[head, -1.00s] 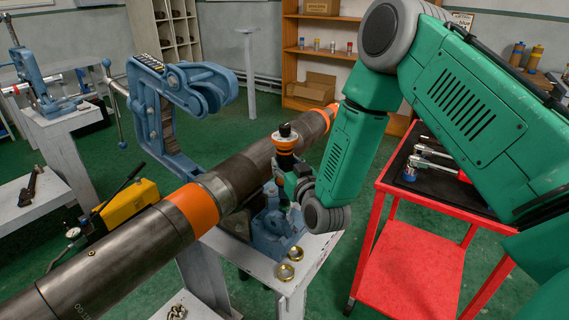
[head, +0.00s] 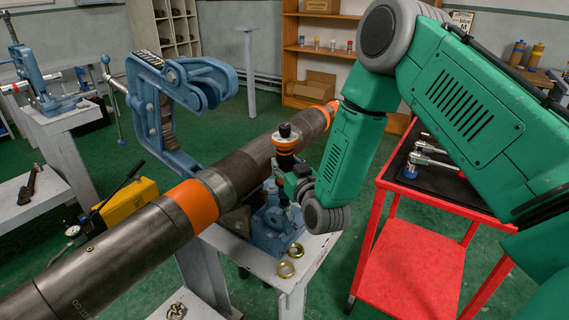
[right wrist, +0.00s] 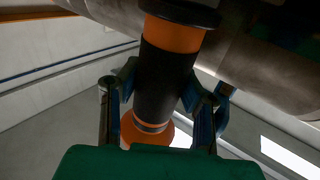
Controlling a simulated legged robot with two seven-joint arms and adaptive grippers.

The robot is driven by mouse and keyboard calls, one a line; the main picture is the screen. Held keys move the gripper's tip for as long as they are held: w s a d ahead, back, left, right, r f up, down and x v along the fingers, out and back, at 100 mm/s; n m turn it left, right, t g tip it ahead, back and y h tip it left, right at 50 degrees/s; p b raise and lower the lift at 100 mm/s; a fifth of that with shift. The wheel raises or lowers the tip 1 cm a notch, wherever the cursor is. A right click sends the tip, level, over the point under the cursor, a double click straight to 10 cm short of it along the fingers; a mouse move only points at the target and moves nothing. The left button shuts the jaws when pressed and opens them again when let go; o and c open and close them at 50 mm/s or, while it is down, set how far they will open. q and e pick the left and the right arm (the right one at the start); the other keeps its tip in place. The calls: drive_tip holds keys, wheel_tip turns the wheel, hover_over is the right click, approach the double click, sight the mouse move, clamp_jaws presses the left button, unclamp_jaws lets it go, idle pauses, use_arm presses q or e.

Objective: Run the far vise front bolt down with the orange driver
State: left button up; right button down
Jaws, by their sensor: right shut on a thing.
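The orange and black driver (head: 286,140) stands roughly upright at the vise in the middle of the head view. My right gripper (head: 292,176) is shut around its body. In the right wrist view the driver (right wrist: 168,70) sits between both fingers of my gripper (right wrist: 165,92), beside the pipe. The vise has a blue base (head: 274,232) under the pipe and a blue yoke (head: 185,85) swung up to the left. The front bolt and the driver's lower end are hidden behind my gripper and arm. My left gripper is out of view.
A grey pipe (head: 125,252) with orange bands runs diagonally through the vise. A red cart (head: 425,260) holding tools is at right. Another blue vise (head: 38,88) stands at far left.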

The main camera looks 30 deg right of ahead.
sight(288, 154)
drive_tip(key=shift+f+b, duration=0.5)
drive_tip(key=shift+f, duration=0.1)
idle(0.5)
drive_tip(key=shift+s+f, duration=0.1)
drive_tip(key=shift+f, duration=0.1)
idle(0.9)
idle(0.5)
drive_tip(key=shift+r+p, duration=2.05)
drive_tip(key=shift+r, duration=0.7)
